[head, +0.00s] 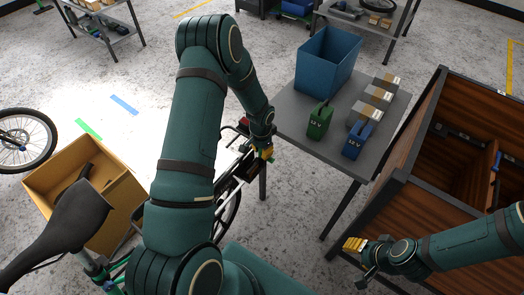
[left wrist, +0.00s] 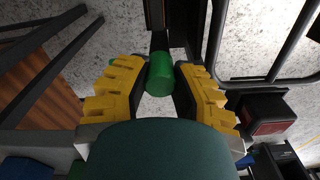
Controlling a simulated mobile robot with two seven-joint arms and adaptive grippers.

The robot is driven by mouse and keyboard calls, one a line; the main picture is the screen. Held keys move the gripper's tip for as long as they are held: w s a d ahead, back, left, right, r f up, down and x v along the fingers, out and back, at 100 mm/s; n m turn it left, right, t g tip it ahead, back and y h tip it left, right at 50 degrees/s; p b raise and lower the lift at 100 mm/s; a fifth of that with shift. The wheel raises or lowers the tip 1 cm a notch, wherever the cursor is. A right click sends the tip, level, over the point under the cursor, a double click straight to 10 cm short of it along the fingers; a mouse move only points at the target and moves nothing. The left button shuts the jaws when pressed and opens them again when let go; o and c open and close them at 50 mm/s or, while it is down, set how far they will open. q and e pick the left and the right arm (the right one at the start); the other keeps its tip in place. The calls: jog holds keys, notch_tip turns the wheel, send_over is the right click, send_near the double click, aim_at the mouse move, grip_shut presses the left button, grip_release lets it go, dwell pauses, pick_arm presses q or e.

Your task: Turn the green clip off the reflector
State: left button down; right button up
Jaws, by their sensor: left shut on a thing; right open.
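The green clip (left wrist: 159,74) is a short green cylinder between my left gripper's yellow fingers in the left wrist view. My left gripper (left wrist: 156,90) is shut on it. A dark bar runs up from behind the clip. A dark block with a dull red face (left wrist: 270,127), which may be the reflector, is right of the fingers and apart from them. In the head view my left gripper (head: 263,154) is at the black bike frame, and the clip cannot be made out there. My right gripper (head: 356,245) is open and empty beside the wooden cargo box.
The wooden cargo box (head: 424,211) stands at right. A cardboard box (head: 122,200) and bike saddle (head: 62,222) are at left.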

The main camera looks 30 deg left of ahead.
aim_at(261, 150)
pick_arm(q)
jog(key=shift+s, duration=0.1)
dwell(0.4)
jog(key=c, duration=0.7)
grip_release()
jog(key=shift+r, duration=0.1)
jog(key=shift+r, duration=0.3)
jog(key=r, duration=1.1)
jog(key=shift+s, duration=0.2)
